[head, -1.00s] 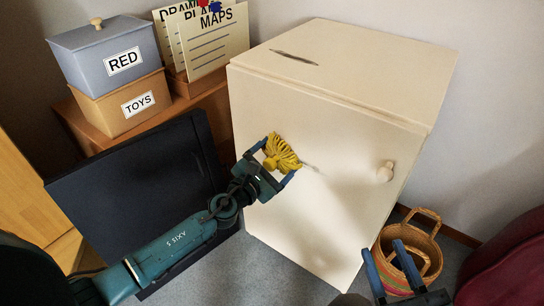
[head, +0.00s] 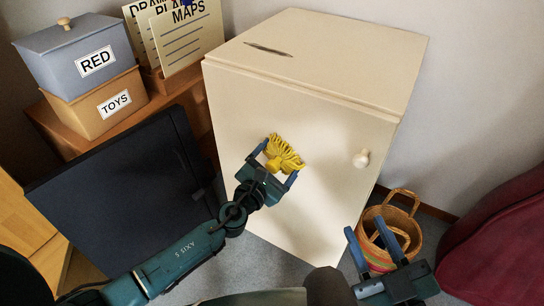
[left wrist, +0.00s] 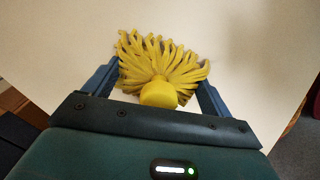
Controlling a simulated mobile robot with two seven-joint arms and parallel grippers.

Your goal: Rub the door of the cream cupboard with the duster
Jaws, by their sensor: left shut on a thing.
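The cream cupboard (head: 300,210) stands in the middle of the head view, its door facing me with a round knob (head: 361,158) at the right. My left gripper (head: 281,160) is shut on the yellow duster (head: 287,150), whose strands lie at the door's upper middle. In the left wrist view the duster (left wrist: 165,60) spreads between the fingers against the cream surface, its round yellow end toward me. Its strands look fanned out against the door, though firm contact is hard to tell. My right gripper (head: 365,228) is open and empty, low at the right in front of a basket.
A woven basket (head: 408,222) stands right of the cupboard, with a dark red seat (head: 500,240) beyond it. A dark panel (head: 110,200) stands at the left. Behind it, a wooden unit holds the RED box (head: 85,55), TOYS box (head: 112,104) and MAPS folder (head: 187,40).

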